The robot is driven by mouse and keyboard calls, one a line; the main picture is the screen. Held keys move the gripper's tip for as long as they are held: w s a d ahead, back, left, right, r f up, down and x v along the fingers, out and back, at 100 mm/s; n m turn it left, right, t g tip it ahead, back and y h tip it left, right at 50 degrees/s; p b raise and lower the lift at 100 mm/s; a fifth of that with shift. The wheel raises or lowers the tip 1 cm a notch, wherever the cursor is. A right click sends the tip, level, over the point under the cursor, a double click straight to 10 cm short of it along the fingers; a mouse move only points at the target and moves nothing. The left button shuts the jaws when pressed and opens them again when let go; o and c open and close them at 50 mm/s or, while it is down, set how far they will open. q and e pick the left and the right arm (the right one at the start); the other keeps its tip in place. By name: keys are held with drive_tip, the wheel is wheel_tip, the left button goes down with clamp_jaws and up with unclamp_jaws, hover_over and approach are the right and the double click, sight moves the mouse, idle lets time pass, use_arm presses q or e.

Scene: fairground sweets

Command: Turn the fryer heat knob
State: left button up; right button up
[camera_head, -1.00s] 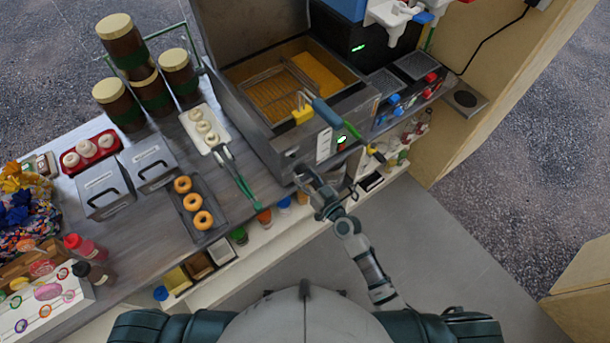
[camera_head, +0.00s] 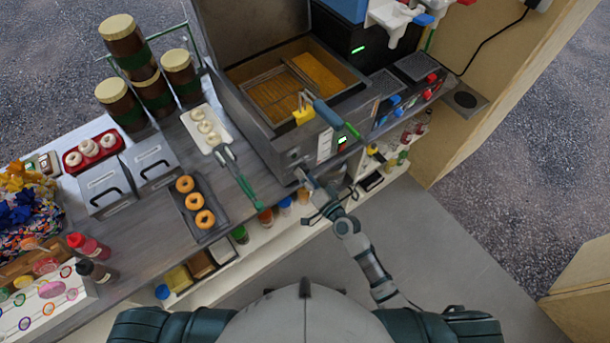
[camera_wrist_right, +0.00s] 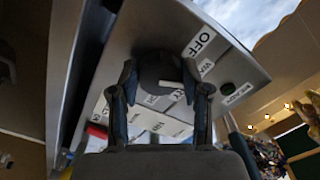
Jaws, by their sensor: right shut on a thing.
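The fryer (camera_head: 262,128) stands on the counter with its lid up and a wire basket in its well. Its front panel faces me. In the right wrist view the dark round heat knob (camera_wrist_right: 152,68) has a pale pointer line and labels around it, one reading OFF. My right gripper (camera_wrist_right: 160,80) has a finger on each side of the knob and is shut on it. In the head view the right gripper (camera_head: 308,184) is at the lower front of the fryer, where it covers the knob. My left gripper is not in view.
Green-handled tongs (camera_head: 238,178) and a tray of doughnuts (camera_head: 184,210) lie left of the fryer. A shelf with jars (camera_head: 257,228) runs below the counter. The floor before me is clear.

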drive_tip(key=m+p, duration=0.1)
drive_tip(key=m, duration=0.7)
drive_tip(key=shift+r+m, duration=0.15)
drive_tip(key=shift+m, duration=0.25)
idle(0.4)
drive_tip(key=o, duration=1.1)
drive_tip(key=shift+w, duration=0.1)
drive_tip(key=shift+o, duration=0.2)
drive_tip(key=v, duration=1.2)
